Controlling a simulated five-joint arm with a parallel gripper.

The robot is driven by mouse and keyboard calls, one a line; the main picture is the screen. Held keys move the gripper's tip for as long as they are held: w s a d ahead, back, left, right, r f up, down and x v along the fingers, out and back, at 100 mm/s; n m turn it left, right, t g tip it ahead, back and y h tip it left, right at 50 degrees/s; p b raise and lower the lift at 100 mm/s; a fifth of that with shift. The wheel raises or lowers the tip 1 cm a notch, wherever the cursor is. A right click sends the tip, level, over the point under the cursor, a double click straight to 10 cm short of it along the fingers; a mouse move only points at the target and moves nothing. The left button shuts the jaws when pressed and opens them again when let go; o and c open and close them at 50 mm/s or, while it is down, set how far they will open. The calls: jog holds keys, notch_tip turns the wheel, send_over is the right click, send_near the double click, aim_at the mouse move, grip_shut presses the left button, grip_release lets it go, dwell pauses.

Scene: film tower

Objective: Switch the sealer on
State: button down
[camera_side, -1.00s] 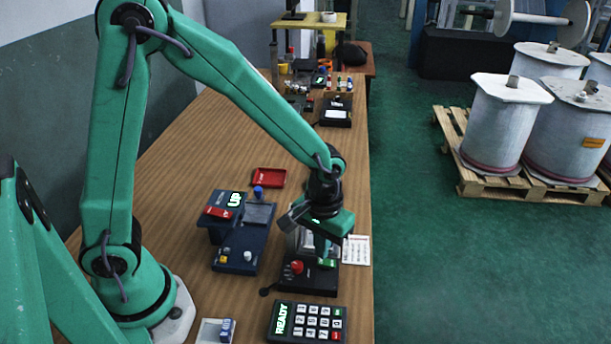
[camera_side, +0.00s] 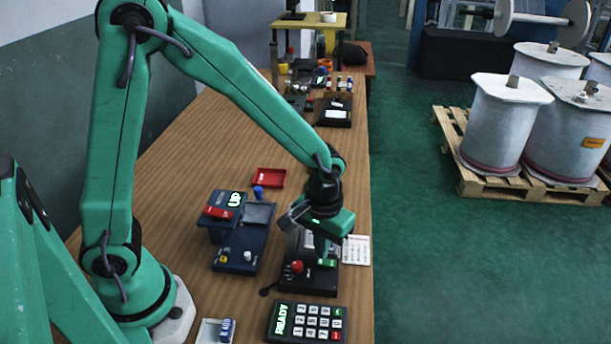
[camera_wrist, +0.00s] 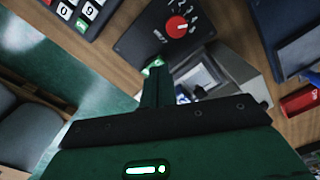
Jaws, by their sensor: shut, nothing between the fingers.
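A black unit (camera_side: 318,283) with a red dial (camera_side: 297,267) and a green switch (camera_side: 327,262) stands near the table's right edge; I take it for the sealer. My gripper (camera_side: 323,255) is over it, fingers shut and empty, pointing down at the green switch. In the wrist view the red dial (camera_wrist: 176,25) has numbers around it, and the green switch (camera_wrist: 152,64) shows partly behind my fingertips (camera_wrist: 154,75). The fingertips are at or just above the switch; I cannot tell whether they touch it. The switch's position is unclear.
A blue machine (camera_side: 236,258) reading "UP" stands to the left. A black keypad (camera_side: 307,322) reading "READY" lies in front, with a small white tray (camera_side: 208,330) beside it. A red tray (camera_side: 271,177) lies behind. A white card (camera_side: 356,250) is at the right.

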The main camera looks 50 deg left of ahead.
jog(key=shift+f, duration=0.95)
dwell(1.3)
jog(key=shift+r, duration=0.15)
jog(key=shift+r, duration=3.4)
jog(key=s+a+r+m+t, duration=0.3)
jog(key=s+a+r+t, duration=0.2)
jog(key=s+a+r, duration=0.5)
notch_tip(320, 180, up, 4)
jog(key=shift+s+a+f+t, duration=0.1)
jog(key=shift+s+a+t, duration=0.25)
jog(key=shift+s, duration=0.45)
